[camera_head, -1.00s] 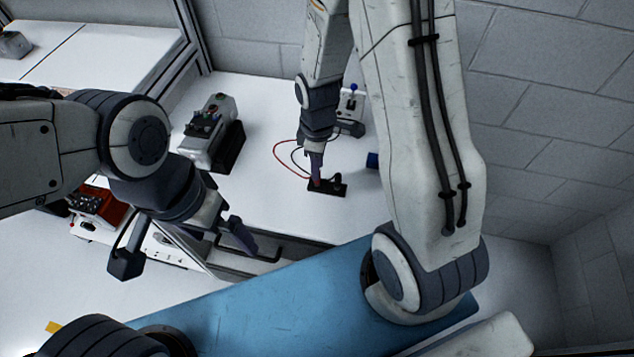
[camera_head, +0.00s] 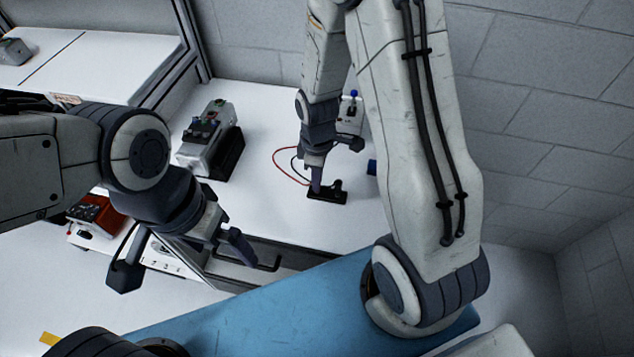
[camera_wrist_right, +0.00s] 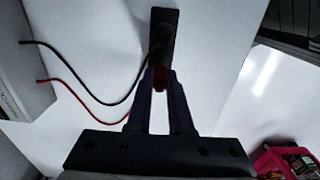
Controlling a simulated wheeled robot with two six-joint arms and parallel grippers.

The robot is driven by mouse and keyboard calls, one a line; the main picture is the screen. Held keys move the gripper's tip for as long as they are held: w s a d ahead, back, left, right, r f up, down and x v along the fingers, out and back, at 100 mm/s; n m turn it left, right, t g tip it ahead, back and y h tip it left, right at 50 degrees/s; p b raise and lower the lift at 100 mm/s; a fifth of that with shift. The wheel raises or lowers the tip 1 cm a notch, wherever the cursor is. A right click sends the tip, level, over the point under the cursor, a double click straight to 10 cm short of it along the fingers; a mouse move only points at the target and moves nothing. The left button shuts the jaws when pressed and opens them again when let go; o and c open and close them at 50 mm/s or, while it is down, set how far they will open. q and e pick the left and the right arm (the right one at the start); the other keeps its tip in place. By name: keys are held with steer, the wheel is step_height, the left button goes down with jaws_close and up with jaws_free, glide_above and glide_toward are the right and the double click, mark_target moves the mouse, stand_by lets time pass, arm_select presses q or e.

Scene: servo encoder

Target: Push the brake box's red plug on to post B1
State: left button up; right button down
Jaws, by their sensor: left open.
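The black terminal block (camera_head: 334,198) lies on the white bench, with a dark stub at its right end. It shows lengthwise in the right wrist view (camera_wrist_right: 164,27). My right gripper (camera_head: 316,188) points down at the block's left end. In the right wrist view its fingertips (camera_wrist_right: 159,78) are shut on the red plug (camera_wrist_right: 159,80), at the block's near end. Whether the plug sits on a post is hidden, and no post label is readable. The brake box (camera_head: 349,112), pale with a blue-topped lever, stands behind the gripper. My left gripper (camera_head: 238,240) is open and empty by the bench front.
A red lead (camera_head: 277,160) and a black lead curve across the bench left of my right gripper. A grey device on a black base (camera_head: 208,140) stands further left. A blue item (camera_head: 371,167) lies right of the block.

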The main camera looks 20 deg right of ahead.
steer(key=shift+r, duration=0.1)
stand_by(0.6)
steer(key=shift+r+p, duration=2.3)
steer(key=shift+r, duration=0.2)
steer(key=shift+f, duration=0.1)
